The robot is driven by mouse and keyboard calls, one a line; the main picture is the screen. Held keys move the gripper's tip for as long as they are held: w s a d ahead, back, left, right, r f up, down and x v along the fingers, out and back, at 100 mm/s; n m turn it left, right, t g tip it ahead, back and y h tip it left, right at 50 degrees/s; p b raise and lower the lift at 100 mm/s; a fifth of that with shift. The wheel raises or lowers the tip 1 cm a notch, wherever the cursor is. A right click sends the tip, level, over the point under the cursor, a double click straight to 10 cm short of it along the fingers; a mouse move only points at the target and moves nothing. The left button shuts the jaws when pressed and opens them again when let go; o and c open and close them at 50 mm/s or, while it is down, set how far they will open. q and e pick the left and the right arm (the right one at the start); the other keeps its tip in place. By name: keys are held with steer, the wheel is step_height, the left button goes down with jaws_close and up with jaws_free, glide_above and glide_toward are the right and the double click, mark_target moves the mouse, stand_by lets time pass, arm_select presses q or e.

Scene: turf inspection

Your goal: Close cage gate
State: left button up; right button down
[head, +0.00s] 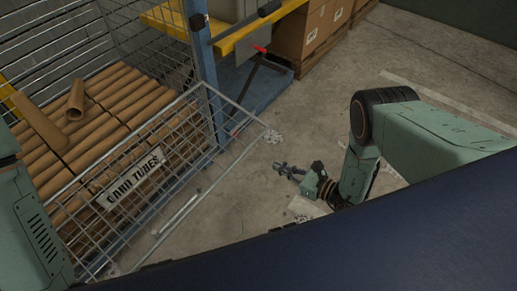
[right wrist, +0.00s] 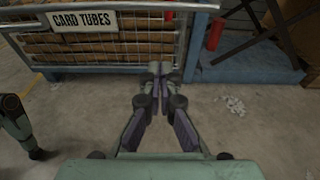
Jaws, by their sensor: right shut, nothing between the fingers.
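The cage gate (head: 243,112) is a grey wire-mesh panel with a tubular frame, standing in front of a stack of brown card tubes. Its white sign (head: 132,178) reads "CARD TUBES"; the sign also shows at the upper left in the right wrist view (right wrist: 84,21). My right gripper (head: 280,168) is low over the floor, to the right of the gate and apart from it in the head view. In the right wrist view its fingers (right wrist: 160,70) are together and empty, pointing toward the gate's right end. I cannot tell whether the gate is latched. My left gripper is out of view.
A blue upright (head: 203,70) stands behind the gate's far end, beside a yellow shelf beam (head: 237,37). Cardboard boxes (head: 302,32) sit on a pallet at the back. Pale scraps (head: 272,136) lie on the concrete floor. Floor right of the gate is mostly open.

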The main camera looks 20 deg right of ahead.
steer(key=w+a+r+b, duration=0.2)
steer(key=w+a+b, duration=0.2)
steer(key=w, duration=0.3)
steer(key=shift+a+r, duration=0.25)
steer(key=shift+a, duration=0.35)
steer(key=shift+r, duration=0.1)
